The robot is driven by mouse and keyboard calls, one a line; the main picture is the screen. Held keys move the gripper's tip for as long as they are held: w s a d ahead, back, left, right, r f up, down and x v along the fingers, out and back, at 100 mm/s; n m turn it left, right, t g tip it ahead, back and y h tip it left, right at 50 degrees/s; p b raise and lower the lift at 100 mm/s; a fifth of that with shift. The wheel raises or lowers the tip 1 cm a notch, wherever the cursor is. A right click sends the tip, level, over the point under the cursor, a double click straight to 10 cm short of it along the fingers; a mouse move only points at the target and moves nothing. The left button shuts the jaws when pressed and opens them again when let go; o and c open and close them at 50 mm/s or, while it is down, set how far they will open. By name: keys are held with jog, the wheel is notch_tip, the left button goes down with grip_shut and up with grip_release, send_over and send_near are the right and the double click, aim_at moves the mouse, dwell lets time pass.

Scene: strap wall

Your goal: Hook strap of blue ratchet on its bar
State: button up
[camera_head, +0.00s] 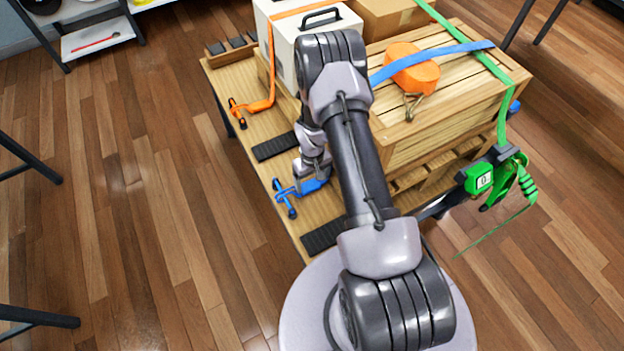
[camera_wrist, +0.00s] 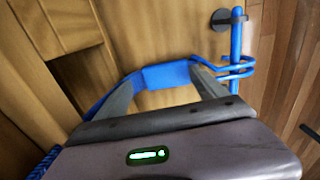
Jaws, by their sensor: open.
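In the wrist view, the blue strap's end piece (camera_wrist: 166,76) lies between and just beyond the fingertips of my open gripper (camera_wrist: 165,82). Its blue wire hook (camera_wrist: 236,68) reaches the blue bar (camera_wrist: 237,38) and appears to overlap it; I cannot tell whether it is seated around it. The strap runs from the end piece to the lower left, partly behind a finger. In the head view, the end piece (camera_head: 313,186) is beside my gripper and the blue bar (camera_head: 284,198) is at the table's left edge. The blue ratchet body is not clearly visible.
A wooden crate (camera_head: 440,115) stands on the table, with a blue strap and an orange bundle (camera_head: 413,72) on top. An orange strap (camera_head: 269,60) and a white case (camera_head: 268,28) are behind. A green ratchet (camera_head: 508,180) hangs at the right.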

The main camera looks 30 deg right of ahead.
notch_tip(320, 180, up, 18)
jog(key=p, duration=0.6)
jog(key=shift+f+p, duration=0.2)
jog(key=shift+p, duration=0.1)
jog(key=s+a+r+m+t, duration=0.1)
jog(key=a+r, duration=0.3)
jog(key=r, duration=0.8)
jog(key=s+a+r+m+t, duration=0.1)
jog(key=s+a+r+t, duration=0.15)
jog(key=r, duration=0.95)
jog(key=s+a+r+m+t+y, duration=0.1)
jog(key=s+a+r, duration=0.4)
jog(key=s, duration=0.3)
jog(key=s+a+r+m+t+y, duration=0.1)
jog(key=s+a+r, duration=0.4)
jog(key=s+r, duration=0.2)
jog(key=shift+s+r, duration=0.2)
jog(key=shift+s, duration=0.75)
